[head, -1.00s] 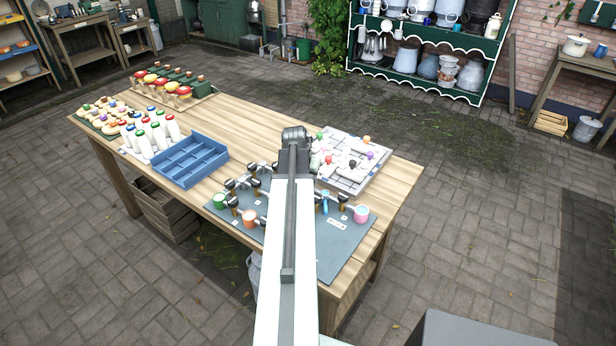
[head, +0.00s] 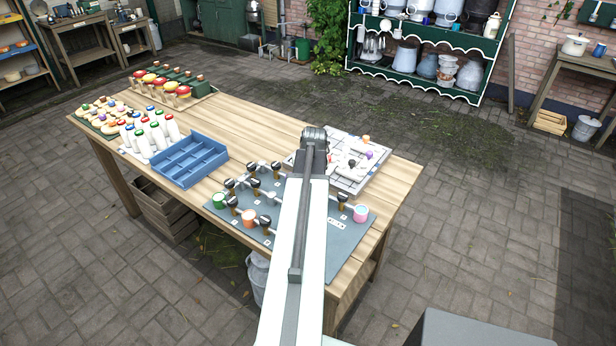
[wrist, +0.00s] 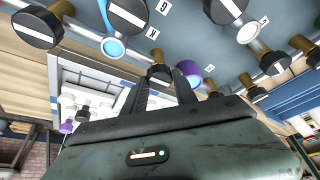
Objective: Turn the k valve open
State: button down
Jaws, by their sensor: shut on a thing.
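In the wrist view my gripper (wrist: 164,78) has its two dark fingers around a dark round knob (wrist: 158,73) on a brass stem. A plate marked K (wrist: 152,33) lies close to that stem, so this looks like the k valve. The fingers partly hide the knob, and I cannot see its white bar or how far it is turned. In the head view the grey valve board (head: 345,250) lies on the near right of the table. My arm hides my gripper and the held valve there.
Other black valve knobs (wrist: 128,11) stand close around my fingers, with a blue-rimmed cup (wrist: 113,47) and a purple one (wrist: 208,83). On the table are a blue divided tray (head: 188,160), white bottles (head: 150,135) and a white gridded tray (head: 345,178).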

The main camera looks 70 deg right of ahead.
jog(key=shift+s+a, duration=0.1)
jog(key=c, duration=1)
grip_release()
jog(key=shift+r, duration=0.15)
jog(key=p+v, duration=0.7)
jog(key=shift+r, duration=0.25)
jog(key=shift+s, duration=0.1)
